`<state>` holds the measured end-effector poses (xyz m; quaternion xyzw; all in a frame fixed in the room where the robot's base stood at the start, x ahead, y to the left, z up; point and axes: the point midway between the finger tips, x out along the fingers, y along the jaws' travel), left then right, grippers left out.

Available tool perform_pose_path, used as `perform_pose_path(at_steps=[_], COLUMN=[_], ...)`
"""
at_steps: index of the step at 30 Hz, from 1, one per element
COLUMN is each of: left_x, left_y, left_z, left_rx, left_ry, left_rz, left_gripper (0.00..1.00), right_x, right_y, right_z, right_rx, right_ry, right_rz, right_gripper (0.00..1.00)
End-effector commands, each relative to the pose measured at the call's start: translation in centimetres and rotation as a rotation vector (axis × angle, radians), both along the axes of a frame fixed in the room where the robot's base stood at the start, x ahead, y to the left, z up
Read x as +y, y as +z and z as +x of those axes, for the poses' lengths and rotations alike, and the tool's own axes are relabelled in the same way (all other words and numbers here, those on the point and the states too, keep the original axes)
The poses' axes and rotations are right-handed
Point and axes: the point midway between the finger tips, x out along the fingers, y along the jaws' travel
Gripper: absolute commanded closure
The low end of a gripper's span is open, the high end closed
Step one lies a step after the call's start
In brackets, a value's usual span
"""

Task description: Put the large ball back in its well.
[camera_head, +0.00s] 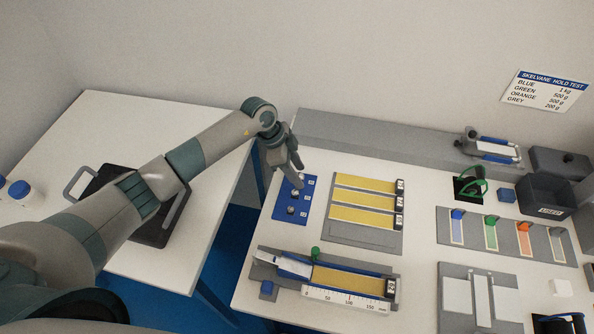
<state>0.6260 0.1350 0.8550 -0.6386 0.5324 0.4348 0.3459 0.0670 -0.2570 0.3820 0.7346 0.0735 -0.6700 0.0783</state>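A blue plate (277,212) with a column of wells and small white labels lies near the left edge of the right table. Small shiny balls (292,210) show on it, too small to compare in size surely. My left gripper (291,170) points down over the far end of this plate. Its fingers hide part of the plate there. I cannot tell whether they are apart, or whether a ball is between them. I do not see my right gripper.
Right of the plate is a grey board (338,233) with yellow strips. In front stands a tester with a scale (345,299). Colored pieces sit in a grey rack (508,247). A black tray (150,230) is on the left table. A gap separates the tables.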

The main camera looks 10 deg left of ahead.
Motion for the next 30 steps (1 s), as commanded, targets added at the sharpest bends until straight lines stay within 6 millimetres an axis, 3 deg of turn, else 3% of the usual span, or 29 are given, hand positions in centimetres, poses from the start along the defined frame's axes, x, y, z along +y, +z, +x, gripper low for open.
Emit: perform_pose_path(at_steps=[16,23,30], left_x=[0.5,1.8,3.6], left_y=[1.1,4.0,8.5], left_z=[0.0,-0.1,-0.4], left_rx=[-0.002,-0.004,-0.005], left_ry=[0.0,0.0,-0.001], left_rz=[0.0,0.001,0.001], left_gripper=[0.56,0.56,0.56], right_x=[0.0,0.0,0.1], right_y=[-0.4,-1.4,-2.8], right_z=[0.0,0.0,0.0], right_rx=[0.0,0.0,0.0], right_ry=[0.0,0.0,0.0], right_rz=[0.0,0.0,0.001], right_gripper=[0.69,0.69,0.69])
